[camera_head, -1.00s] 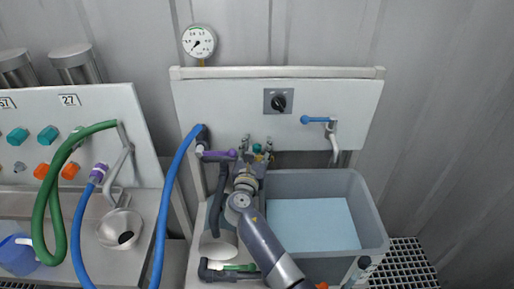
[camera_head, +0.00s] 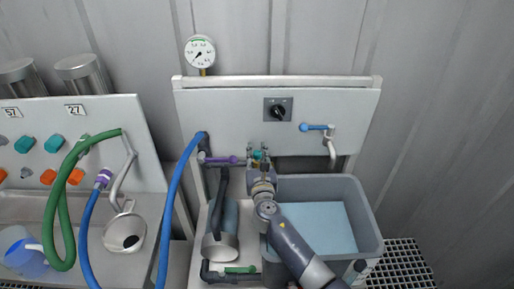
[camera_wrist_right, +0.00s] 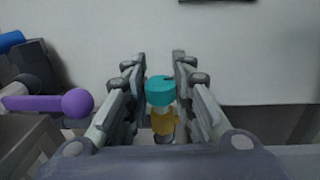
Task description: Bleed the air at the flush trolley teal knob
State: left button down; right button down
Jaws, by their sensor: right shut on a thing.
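The teal knob (camera_head: 257,155) sits low in front of the trolley's white back panel. In the right wrist view the teal knob (camera_wrist_right: 160,90) is a short round cap on a yellow body (camera_wrist_right: 165,122). My right gripper (camera_head: 258,161) reaches to it from the front. In the wrist view the fingers of my right gripper (camera_wrist_right: 160,72) stand on both sides of the knob and are shut on it. The fingers hide part of the fitting below. My left gripper is not in view.
A purple lever (camera_head: 220,160) stands close left of the knob; its ball end (camera_wrist_right: 77,102) is near the left finger. A grey basin (camera_head: 365,215) is right. A blue hose (camera_head: 174,205) hangs left.

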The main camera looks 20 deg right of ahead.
jog(key=n+y, duration=0.2)
jog(key=shift+d+y, duration=0.15)
jog(key=shift+y, duration=0.25)
jog(key=n+y, duration=0.1)
jog(key=y, duration=0.1)
jog(key=shift+f+n+y+b, duration=0.15)
jog(key=shift+n+y+b, duration=0.15)
jog(key=shift+y+b, duration=0.1)
jog(key=n+y+b, duration=0.2)
jog(key=y, duration=0.1)
jog(key=shift+f, duration=0.15)
jog(key=shift+r+n+g+y+b, duration=0.2)
jog(key=shift+n+g+y+b, duration=0.5)
jog(key=shift+y+b, duration=0.5)
jog(key=c, duration=1.3)
grip_release()
jog(key=shift+s, duration=0.1)
